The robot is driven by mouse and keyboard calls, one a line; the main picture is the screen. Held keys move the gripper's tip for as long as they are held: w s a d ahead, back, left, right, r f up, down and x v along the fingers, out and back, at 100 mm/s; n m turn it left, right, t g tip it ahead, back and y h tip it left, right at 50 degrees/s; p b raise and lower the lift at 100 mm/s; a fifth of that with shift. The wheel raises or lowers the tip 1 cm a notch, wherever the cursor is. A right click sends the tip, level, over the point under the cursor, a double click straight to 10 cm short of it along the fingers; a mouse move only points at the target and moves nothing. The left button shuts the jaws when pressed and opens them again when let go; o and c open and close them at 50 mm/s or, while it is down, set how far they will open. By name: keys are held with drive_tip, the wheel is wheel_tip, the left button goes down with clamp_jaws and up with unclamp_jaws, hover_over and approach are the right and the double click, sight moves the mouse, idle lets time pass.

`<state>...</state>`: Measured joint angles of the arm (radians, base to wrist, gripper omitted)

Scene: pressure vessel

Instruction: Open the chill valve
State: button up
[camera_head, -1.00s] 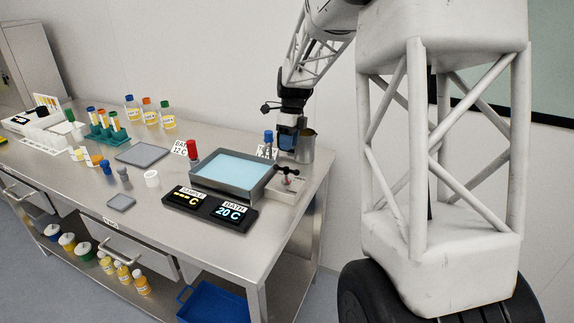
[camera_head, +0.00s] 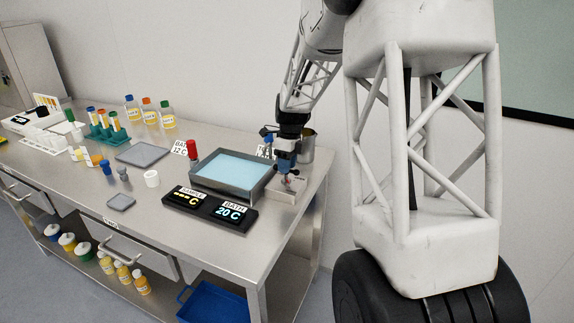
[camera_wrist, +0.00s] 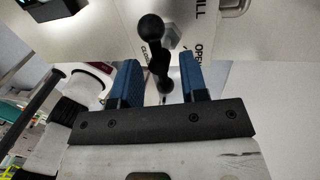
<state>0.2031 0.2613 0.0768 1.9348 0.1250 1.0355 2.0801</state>
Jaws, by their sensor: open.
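The chill valve's black handle (camera_wrist: 158,60) shows in the wrist view as a bar with a round knob end, on a pale block (camera_wrist: 120,32) lettered "CLO…", "OPEN" and "…ILL". My gripper (camera_wrist: 159,70) is open, its two blue fingers on either side of the handle. I cannot tell whether the fingers touch it. In the head view my gripper (camera_head: 287,168) is over the valve block (camera_head: 285,192) at the right end of the bench, and hides most of the handle.
The water bath tray (camera_head: 198,176) stands just left of the valve. The display unit (camera_head: 211,205) in front reads BATH 20 C. A metal cup (camera_head: 308,148) stands behind my gripper. The bench's right edge is close by.

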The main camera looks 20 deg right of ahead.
clamp_jaws()
idle(0.3)
drive_tip(key=shift+n, duration=0.5)
drive_tip(key=n, duration=0.3)
drive_tip(key=shift+a+n+h, duration=0.1)
drive_tip(key=shift+n+h, duration=0.2)
drive_tip(key=shift+h, duration=0.1)
drive_tip(key=n, duration=0.4)
drive_tip(key=shift+w+a+g+h, duration=0.1)
drive_tip(key=shift+g+h, duration=0.2)
drive_tip(key=shift+h, duration=0.1)
drive_tip(key=n, duration=0.5)
drive_tip(key=shift+a+h, duration=0.1)
drive_tip(key=shift+h, duration=0.3)
drive_tip(key=n, duration=0.4)
drive_tip(key=shift+h, duration=0.4)
drive_tip(key=shift+n, duration=0.3)
